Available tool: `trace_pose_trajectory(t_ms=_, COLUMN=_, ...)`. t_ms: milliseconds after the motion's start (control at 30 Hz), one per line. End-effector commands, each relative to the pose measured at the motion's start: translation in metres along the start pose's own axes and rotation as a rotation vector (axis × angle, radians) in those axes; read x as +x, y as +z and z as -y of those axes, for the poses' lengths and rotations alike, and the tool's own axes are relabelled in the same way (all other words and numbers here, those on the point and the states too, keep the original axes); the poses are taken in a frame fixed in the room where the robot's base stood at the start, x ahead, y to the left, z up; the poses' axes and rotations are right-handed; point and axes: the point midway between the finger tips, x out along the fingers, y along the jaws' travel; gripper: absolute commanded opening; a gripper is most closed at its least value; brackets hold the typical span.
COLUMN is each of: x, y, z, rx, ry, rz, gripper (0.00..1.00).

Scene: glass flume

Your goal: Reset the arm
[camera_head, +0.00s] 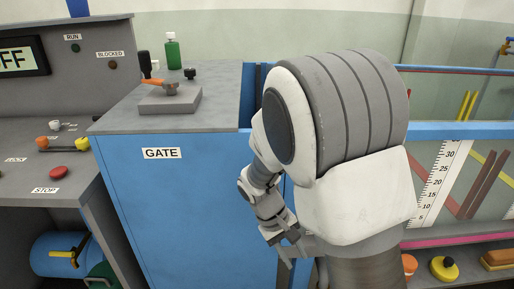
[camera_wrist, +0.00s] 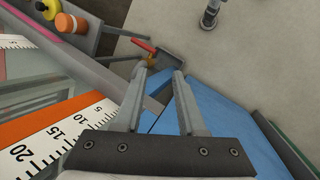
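My arm fills the middle of the head view, with its large white and grey shoulder in front. My gripper (camera_head: 290,254) hangs low beside the blue cabinet labelled GATE (camera_head: 190,215), pointing downward. In the wrist view my gripper (camera_wrist: 160,73) has its two fingers apart with nothing held between them. The floor (camera_wrist: 240,65) and a blue surface (camera_wrist: 205,110) show beyond the fingers. Whether the gripper touches the cabinet cannot be told.
A white scale (camera_head: 440,185) stands right of my arm by the flume; a scale (camera_wrist: 60,135) also shows at lower left in the wrist view. A control desk with a red stop button (camera_head: 58,173) is at left. An orange-handled lever (camera_head: 160,83) tops the cabinet.

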Motion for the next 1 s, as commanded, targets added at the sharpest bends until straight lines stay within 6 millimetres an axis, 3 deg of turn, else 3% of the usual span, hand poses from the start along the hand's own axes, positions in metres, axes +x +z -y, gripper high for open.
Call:
trace_pose_trajectory(t_ms=200, x=-0.050, y=0.034, z=-0.025, rx=0.111, ry=-0.116, rz=-0.118, gripper=0.40)
trace_pose_trajectory(t_ms=500, x=-0.102, y=0.088, z=-0.050, rx=0.247, ry=-0.227, rz=-0.287, gripper=0.40)
trace_pose_trajectory(t_ms=800, x=-0.138, y=0.147, z=-0.060, rx=0.368, ry=-0.282, rz=-0.470, gripper=0.40)
trace_pose_trajectory(t_ms=1000, x=-0.151, y=0.178, z=-0.060, rx=0.434, ry=-0.289, rz=-0.578, gripper=0.40)
